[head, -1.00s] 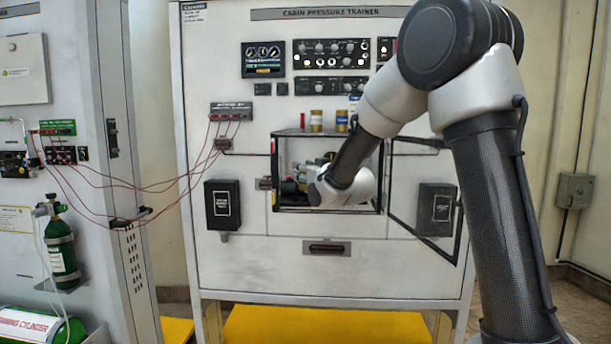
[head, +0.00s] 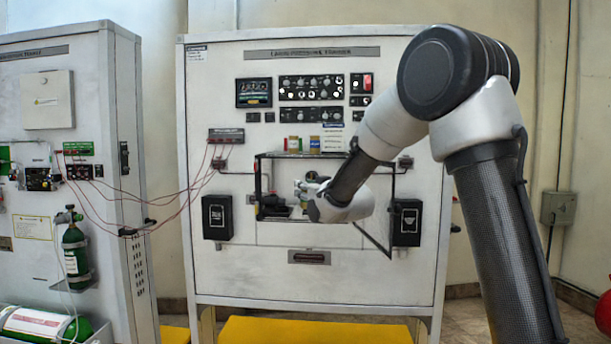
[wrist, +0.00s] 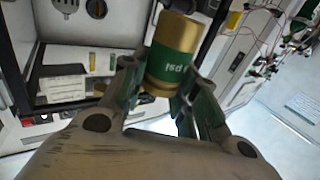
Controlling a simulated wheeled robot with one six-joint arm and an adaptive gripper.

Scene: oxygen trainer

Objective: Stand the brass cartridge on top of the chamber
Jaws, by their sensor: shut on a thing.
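The brass cartridge (wrist: 174,62), with gold ends and a green band lettered "psi", is between the fingers of my gripper (wrist: 163,88) in the wrist view. The lettering reads upside down there. My gripper (head: 306,193) is shut on it. In the head view the gripper is in front of the chamber's opening, and the cartridge is too small and covered to make out clearly. The chamber (head: 257,183) is a dark-framed box on the white panel; my forearm hides its right part. Its dark frame also shows in the wrist view (wrist: 14,62).
Two small jars (head: 314,143) and a pale card (head: 333,140) stand on the chamber's top, towards the back. The open door frame (head: 376,238) hangs at lower right. Black boxes (head: 217,217) flank the chamber. Red wires (head: 170,200) droop at left.

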